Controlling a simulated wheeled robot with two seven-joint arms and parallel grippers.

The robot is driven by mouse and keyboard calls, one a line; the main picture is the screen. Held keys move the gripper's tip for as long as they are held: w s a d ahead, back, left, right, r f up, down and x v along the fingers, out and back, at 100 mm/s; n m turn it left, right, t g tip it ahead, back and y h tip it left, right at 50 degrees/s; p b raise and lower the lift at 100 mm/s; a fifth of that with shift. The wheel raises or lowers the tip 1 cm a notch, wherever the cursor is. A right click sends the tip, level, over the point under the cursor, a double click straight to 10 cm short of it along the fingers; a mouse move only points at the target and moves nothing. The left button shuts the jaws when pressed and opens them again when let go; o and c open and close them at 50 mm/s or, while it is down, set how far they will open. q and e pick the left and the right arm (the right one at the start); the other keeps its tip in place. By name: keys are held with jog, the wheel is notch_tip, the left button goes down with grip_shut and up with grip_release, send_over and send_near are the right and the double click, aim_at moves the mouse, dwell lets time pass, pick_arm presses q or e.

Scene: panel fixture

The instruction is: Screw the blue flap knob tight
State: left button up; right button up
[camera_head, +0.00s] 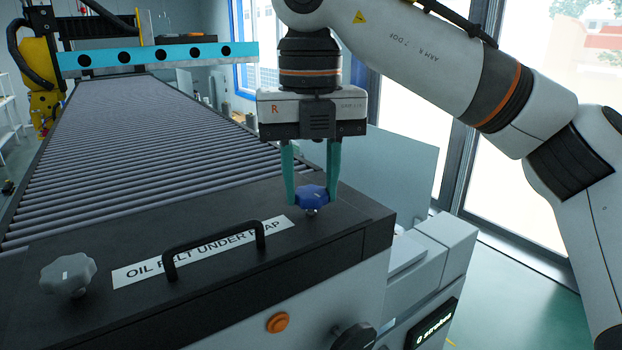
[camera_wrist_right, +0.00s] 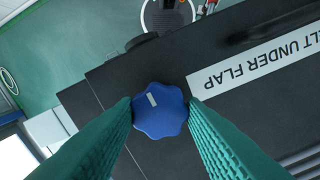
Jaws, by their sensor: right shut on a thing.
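The blue flap knob (camera_head: 312,196) stands at the right end of the black flap (camera_head: 345,215). My right gripper (camera_head: 312,190) comes down on it from above. Its two green fingers are shut on the knob, one on each side. In the right wrist view, the blue knob (camera_wrist_right: 160,110) is lobed with a white mark on top, and the fingertips (camera_wrist_right: 161,108) press on its left and right sides. A bit of metal shows under the knob in the head view; how far it is screwed in I cannot tell. My left gripper is not in view.
A grey knob (camera_head: 68,274) stands at the flap's left end. A black handle (camera_head: 215,246) rises beside the white label (camera_head: 205,250). A roller conveyor (camera_head: 130,140) runs behind. An orange button (camera_head: 278,322) is on the front panel.

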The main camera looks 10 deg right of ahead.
aim_at(311, 191)
jog(key=shift+r, duration=0.2)
jog(key=o, duration=1)
jog(key=shift+f, duration=0.1)
notch_tip(311, 191, up, 12)
jog(key=p, duration=0.3)
